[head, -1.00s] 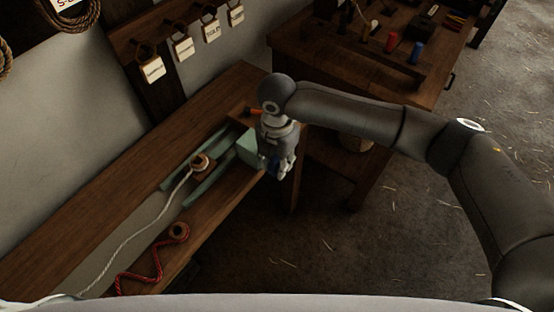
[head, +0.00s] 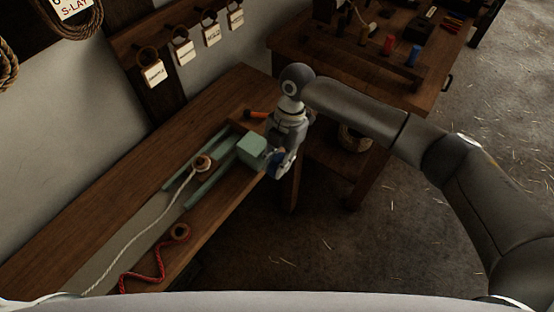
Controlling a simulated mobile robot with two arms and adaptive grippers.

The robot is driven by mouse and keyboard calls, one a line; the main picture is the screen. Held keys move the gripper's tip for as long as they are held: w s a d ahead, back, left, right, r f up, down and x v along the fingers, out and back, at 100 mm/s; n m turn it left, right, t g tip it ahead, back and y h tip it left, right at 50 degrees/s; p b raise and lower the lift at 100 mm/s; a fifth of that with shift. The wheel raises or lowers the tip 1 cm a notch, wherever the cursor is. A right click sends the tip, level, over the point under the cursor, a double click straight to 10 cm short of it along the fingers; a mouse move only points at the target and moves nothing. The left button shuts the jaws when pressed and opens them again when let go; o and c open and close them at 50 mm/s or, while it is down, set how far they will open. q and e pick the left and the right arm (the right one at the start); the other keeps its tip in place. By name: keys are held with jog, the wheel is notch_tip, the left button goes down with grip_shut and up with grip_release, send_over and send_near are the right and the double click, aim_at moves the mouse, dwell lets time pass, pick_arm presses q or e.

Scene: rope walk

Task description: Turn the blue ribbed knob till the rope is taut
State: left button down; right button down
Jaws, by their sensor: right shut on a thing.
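The blue ribbed knob (head: 274,158) sits at the right end of a pale green block (head: 251,147) on the wooden bench. My right gripper (head: 279,167) is shut on the knob and hides much of it. The white rope (head: 146,239) runs from a round wooden piece (head: 203,163) between the green rails (head: 208,182) down the bench to the lower left. The rope lies in a gentle curve. My left gripper is not in view.
A red cord (head: 158,264) lies on the bench's front part by a small wooden ring (head: 181,232). An orange-handled tool (head: 257,114) lies behind the green block. A workbench (head: 343,82) with several items stands at the back right. The floor is open at the right.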

jog(key=shift+w+f+g+y+b, duration=0.15)
jog(key=shift+g+y+b, duration=0.5)
jog(key=shift+g, duration=0.25)
jog(key=shift+w+d+g+y+b, duration=0.1)
jog(key=shift+g+y+b, duration=0.4)
jog(key=shift+b, duration=0.2)
jog(key=shift+r, duration=0.2)
jog(key=c, duration=1.6)
grip_release()
jog(key=shift+o, duration=0.2)
jog(key=v, duration=1.2)
